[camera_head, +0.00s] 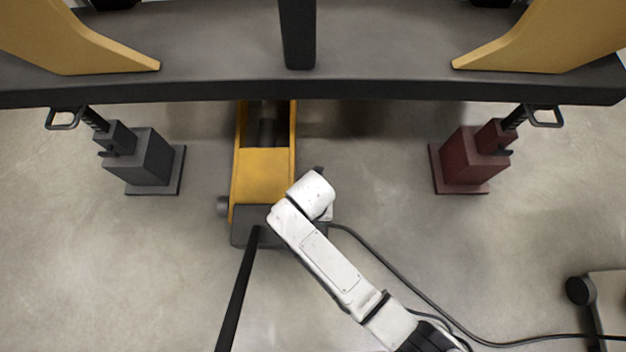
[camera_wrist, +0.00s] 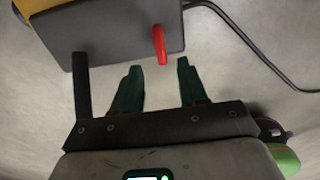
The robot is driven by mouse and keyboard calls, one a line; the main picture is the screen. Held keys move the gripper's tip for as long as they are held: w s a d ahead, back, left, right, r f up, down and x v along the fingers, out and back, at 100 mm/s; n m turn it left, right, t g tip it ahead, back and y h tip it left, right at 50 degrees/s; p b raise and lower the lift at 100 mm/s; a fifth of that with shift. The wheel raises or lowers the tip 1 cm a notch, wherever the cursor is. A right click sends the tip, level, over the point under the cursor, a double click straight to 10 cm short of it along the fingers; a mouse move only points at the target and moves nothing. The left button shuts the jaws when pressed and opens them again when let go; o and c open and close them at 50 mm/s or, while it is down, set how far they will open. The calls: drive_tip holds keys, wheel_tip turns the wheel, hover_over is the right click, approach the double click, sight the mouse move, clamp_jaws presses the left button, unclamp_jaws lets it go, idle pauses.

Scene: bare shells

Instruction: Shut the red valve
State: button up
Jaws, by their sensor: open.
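The red valve (camera_wrist: 160,45) is a short red lever on the end face of a dark grey block (camera_wrist: 115,35) in the wrist view. The block also shows in the head view (camera_head: 240,232), at the near end of a yellow floor jack (camera_head: 263,175). My gripper (camera_wrist: 159,66) is open, with its two dark green fingers apart. The lever's lower end appears between the fingertips in the picture, nearer the right finger. I cannot tell whether a finger touches it. In the head view my white arm hides the valve and the gripper.
A black handle (camera_head: 238,290) slants from the block toward the near edge. A grey jack stand (camera_head: 147,160) is on the left and a dark red one (camera_head: 467,160) on the right. A dark beam (camera_head: 390,92) crosses the far side. A cable (camera_head: 400,283) lies on the right.

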wheel_tip(320, 180, down, 8)
drive_tip(key=b, duration=0.4)
drive_tip(key=shift+f, duration=0.1)
drive_tip(key=shift+c, duration=0.4)
clamp_jaws()
